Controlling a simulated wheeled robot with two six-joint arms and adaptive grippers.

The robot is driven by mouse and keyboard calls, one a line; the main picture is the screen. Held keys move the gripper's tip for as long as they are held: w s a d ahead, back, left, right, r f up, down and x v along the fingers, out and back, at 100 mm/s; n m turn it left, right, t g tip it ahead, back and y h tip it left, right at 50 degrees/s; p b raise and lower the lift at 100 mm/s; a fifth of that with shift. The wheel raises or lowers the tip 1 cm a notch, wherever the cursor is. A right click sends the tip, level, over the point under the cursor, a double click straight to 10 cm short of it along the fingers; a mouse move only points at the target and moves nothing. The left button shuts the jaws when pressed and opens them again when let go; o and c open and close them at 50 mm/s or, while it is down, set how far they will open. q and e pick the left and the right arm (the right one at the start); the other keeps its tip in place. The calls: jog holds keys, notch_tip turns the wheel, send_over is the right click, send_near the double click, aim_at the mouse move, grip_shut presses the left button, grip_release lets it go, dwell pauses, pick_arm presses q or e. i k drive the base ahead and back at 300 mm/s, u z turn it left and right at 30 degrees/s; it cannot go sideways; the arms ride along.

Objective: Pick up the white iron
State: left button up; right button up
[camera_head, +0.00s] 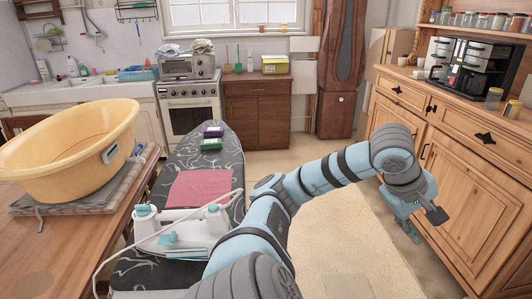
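The white iron (168,222), with pale teal parts, rests on the near part of the dark patterned ironing board (150,270). A white cord loops over and around it. My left arm passes across the board's right edge, close to the right of the iron. My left gripper (425,226) is far to the right of the iron, in front of the wooden cabinet. Its fingers are spread and nothing shows between them. My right gripper is not in view.
A yellow basin (70,150) stands on the left table. A wooden cabinet (465,180) bounds the right; floor between is clear.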

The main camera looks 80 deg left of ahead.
aim_at(198, 235)
jog(key=i, duration=0.3)
jog(key=u, duration=1.25)
jog(key=i, duration=0.55)
jog(key=u, duration=1.5)
